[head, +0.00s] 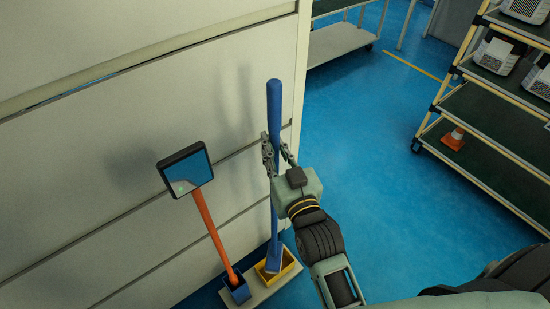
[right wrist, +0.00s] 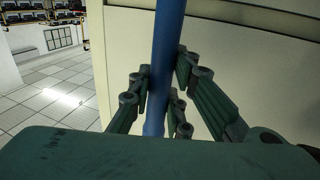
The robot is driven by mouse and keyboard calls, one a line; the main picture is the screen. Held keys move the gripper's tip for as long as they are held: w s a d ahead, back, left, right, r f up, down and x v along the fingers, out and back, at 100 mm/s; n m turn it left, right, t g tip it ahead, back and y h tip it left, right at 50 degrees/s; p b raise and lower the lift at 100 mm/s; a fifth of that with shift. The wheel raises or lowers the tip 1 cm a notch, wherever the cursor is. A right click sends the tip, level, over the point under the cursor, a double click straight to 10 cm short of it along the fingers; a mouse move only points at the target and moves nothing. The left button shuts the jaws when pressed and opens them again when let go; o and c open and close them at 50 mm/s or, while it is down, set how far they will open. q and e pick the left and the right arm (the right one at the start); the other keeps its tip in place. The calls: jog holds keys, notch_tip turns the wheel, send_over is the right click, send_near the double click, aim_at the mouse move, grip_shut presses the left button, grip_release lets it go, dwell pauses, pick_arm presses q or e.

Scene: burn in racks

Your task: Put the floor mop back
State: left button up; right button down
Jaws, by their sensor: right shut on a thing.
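The floor mop, with a long blue handle (head: 274,105), stands nearly upright close to the pale panel wall. Its lower end is at the yellow holder (head: 262,277) on a low base; I cannot tell whether it rests on the bottom. In the right wrist view, the blue handle (right wrist: 167,55) passes between the fingers of the gripper (right wrist: 160,95). My left gripper is not in view.
An orange-handled tool (head: 210,222) with a square dark head stands in a blue holder (head: 237,290) left of the mop. The pale wall (head: 90,160) is close behind. Blue floor between is clear.

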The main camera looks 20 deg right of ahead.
aim_at(276, 162)
notch_tip(276, 162, down, 3)
jog(key=shift+f, duration=0.2)
jog(key=shift+f, duration=0.55)
jog(key=c, duration=1.6)
grip_release()
jog(key=shift+s+f, duration=0.1)
jog(key=shift+c, duration=0.2)
